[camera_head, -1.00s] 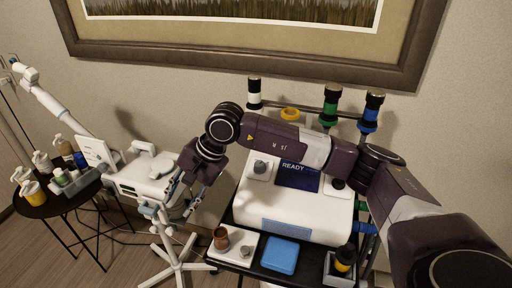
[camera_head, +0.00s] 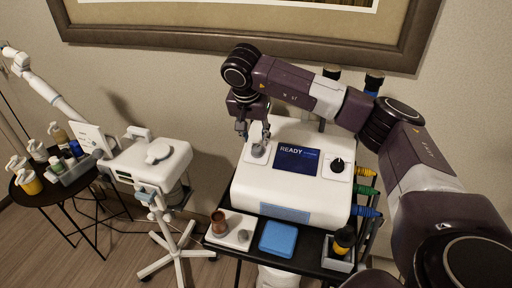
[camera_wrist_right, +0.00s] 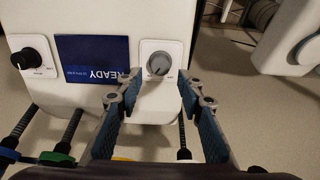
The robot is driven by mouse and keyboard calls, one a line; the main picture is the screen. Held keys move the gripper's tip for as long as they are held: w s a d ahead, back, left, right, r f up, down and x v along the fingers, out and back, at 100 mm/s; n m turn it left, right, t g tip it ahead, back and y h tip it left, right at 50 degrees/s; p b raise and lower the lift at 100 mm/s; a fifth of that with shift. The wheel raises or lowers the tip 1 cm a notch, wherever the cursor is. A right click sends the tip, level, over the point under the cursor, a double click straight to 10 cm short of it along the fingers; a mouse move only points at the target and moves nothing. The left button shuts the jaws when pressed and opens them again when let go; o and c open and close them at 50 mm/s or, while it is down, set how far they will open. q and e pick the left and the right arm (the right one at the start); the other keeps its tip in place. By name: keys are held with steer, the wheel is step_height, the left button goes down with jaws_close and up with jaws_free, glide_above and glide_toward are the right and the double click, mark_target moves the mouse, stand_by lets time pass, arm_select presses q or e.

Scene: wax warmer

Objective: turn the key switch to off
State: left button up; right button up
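The white machine (camera_head: 290,192) has a screen (camera_head: 297,159) reading READY. A grey round switch (camera_head: 258,149) sits on a pale plate left of the screen, and a black knob (camera_head: 338,165) sits right of it. Their labels are too small to read, so I cannot tell for sure which is the key switch. My right gripper (camera_head: 255,136) is just above the grey switch. In the right wrist view the gripper (camera_wrist_right: 158,82) is open and empty, its fingers on either side of the line to the grey switch (camera_wrist_right: 158,64), apparently without touching. My left gripper is not in view.
A blue box (camera_head: 279,239) and a small tray with a brown cup (camera_head: 219,222) stand in front of the machine. Colored cable plugs (camera_head: 367,190) line its right side. A second white device on a stand (camera_head: 150,165) is at left.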

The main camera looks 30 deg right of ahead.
mark_target(257, 147)
steer(key=shift+b+x, duration=1.4)
steer(key=shift+x, duration=0.8)
steer(key=shift+f, duration=0.1)
steer(key=shift+w+f, duration=0.1)
steer(key=shift+f, duration=0.05)
